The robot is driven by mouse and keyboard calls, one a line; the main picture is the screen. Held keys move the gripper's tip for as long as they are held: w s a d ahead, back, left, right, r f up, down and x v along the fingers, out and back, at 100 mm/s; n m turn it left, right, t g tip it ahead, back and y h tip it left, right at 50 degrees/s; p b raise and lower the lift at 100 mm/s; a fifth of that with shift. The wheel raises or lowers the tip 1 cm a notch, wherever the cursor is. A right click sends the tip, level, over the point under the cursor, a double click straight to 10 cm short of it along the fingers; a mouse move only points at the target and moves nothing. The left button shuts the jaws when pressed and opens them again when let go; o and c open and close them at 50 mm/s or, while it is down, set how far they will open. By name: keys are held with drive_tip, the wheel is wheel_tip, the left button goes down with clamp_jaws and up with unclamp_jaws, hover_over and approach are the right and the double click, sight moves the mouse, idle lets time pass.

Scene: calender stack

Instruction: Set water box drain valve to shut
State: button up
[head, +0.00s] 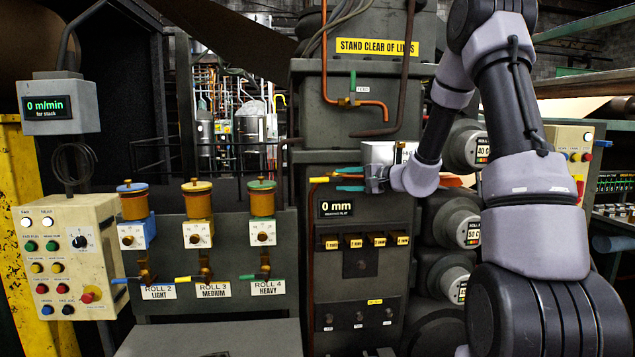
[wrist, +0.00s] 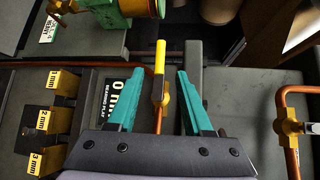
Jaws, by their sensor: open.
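A small valve with a yellow lever (wrist: 160,57) and a brass body shows in the wrist view. Its lever lines up with the short copper pipe below it. The yellow lever (head: 319,180) also shows in the head view, at the left edge of the panel under the water box. I cannot read a label on it. My gripper (head: 338,181) has teal fingers, pointing left at the lever. In the wrist view my gripper (wrist: 155,73) is open, with the lever between its fingers and gaps on both sides. A green-handled valve (head: 352,86) sits higher up on an orange pipe.
Copper piping (wrist: 230,67) runs across the wrist view near the fingers. Another brass valve (wrist: 290,127) is at right. Yellow gap tags (wrist: 55,120) and a "0 mm" display (head: 345,207) are close by. Three roll valves (head: 197,278) stand at left.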

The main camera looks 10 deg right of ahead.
sight(321, 180)
drive_tip(key=x, duration=1)
drive_tip(key=shift+a+r, duration=0.1)
drive_tip(key=shift+a, duration=0.05)
clamp_jaws()
idle(1.1)
